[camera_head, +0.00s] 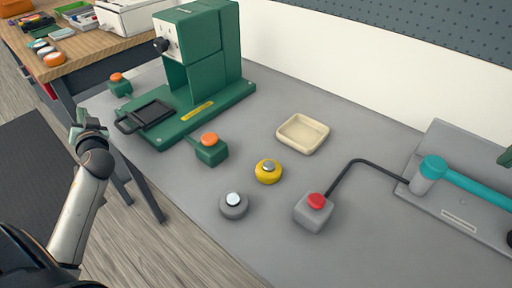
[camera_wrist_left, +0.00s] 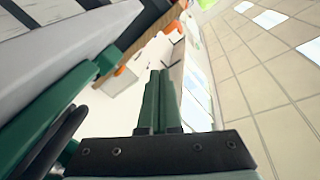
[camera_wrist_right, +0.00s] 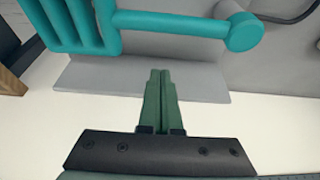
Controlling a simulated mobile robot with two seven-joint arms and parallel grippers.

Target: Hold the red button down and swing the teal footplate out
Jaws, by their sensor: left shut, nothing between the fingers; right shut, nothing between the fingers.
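The red button (camera_head: 317,200) sits on top of a small grey box (camera_head: 312,215) at the bench's front middle. A teal bar (camera_head: 480,188) runs from a round teal pivot (camera_head: 433,167) past the right edge. The right wrist view shows the slotted teal footplate (camera_wrist_right: 75,25) joined to that bar, beside a grey base (camera_wrist_right: 200,84). My right gripper (camera_wrist_right: 160,72) is shut and empty in front of the base, apart from the footplate. My left gripper (camera_head: 88,122) is shut and empty, left of the bench; its fingers show in the left wrist view (camera_wrist_left: 160,74).
A black cable (camera_head: 350,166) arches from the button box to the pivot's base. Other buttons, yellow (camera_head: 268,171), grey (camera_head: 233,205) and orange (camera_head: 209,146), stand nearby. A cream tray (camera_head: 303,133) lies behind. A green machine (camera_head: 205,65) stands back left.

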